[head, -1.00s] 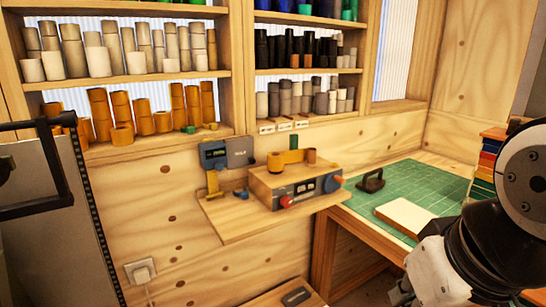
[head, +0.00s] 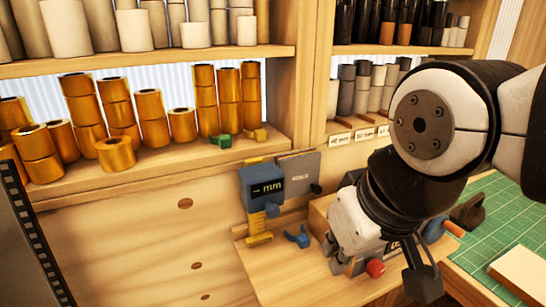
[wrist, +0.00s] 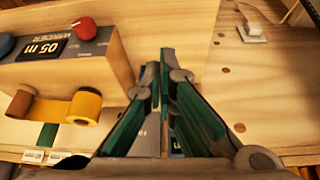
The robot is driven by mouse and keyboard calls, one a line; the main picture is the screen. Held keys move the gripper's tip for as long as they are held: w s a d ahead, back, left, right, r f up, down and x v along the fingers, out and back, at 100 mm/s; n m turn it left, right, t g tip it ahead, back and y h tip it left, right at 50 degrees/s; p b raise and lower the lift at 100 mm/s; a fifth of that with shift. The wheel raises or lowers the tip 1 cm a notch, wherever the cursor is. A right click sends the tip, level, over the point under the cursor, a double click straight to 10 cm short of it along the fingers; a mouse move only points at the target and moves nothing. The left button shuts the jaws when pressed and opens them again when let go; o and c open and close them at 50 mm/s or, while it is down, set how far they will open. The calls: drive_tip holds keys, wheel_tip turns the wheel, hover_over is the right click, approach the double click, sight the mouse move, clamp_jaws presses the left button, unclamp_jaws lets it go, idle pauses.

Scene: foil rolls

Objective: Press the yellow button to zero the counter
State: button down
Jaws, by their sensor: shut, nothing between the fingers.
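A wooden counter box with a dark display (wrist: 42,48) reading "05 m" and a red knob (wrist: 83,29) is at the left of the wrist view. In the head view my arm covers most of this box; its red knob (head: 375,268) shows below. I cannot make out a yellow button on it in either view. My gripper (head: 422,282) is shut and empty, beside the box front and right of the red knob in the head view. In the wrist view its green fingers (wrist: 160,85) are together, apart from the knob and display.
A blue gauge (head: 262,187) marked "mm" stands on a yellow post left of the box. Shelves hold several orange rolls (head: 115,154). A green mat (head: 500,226) lies right. The wooden board's front left (head: 285,275) is clear.

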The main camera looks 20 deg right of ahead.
drive_tip(key=shift+w, duration=0.1)
drive_tip(key=w+d+r+m+t+y+p, duration=0.1)
drive_tip(key=w+d+r+m+p, duration=0.35)
drive_tip(key=m, duration=0.75)
drive_tip(key=w+d+r+m+t+y+p, duration=0.1)
drive_tip(key=w+d+r+m+t+p, duration=0.1)
drive_tip(key=w+r+m+p, duration=0.65)
drive_tip(key=s+d+f+m+h+p, duration=0.1)
drive_tip(key=d+f+m, duration=0.1)
drive_tip(key=d+m, duration=0.7)
drive_tip(key=s+d+f+m+h+p, duration=0.1)
drive_tip(key=s+d+f+m+h, duration=0.1)
drive_tip(key=d+m, duration=0.7)
drive_tip(key=s+d+f+m+h+p, duration=0.1)
drive_tip(key=d+f+m+h, duration=0.1)
drive_tip(key=d+m, duration=0.8)
drive_tip(key=shift+s+t, duration=0.4)
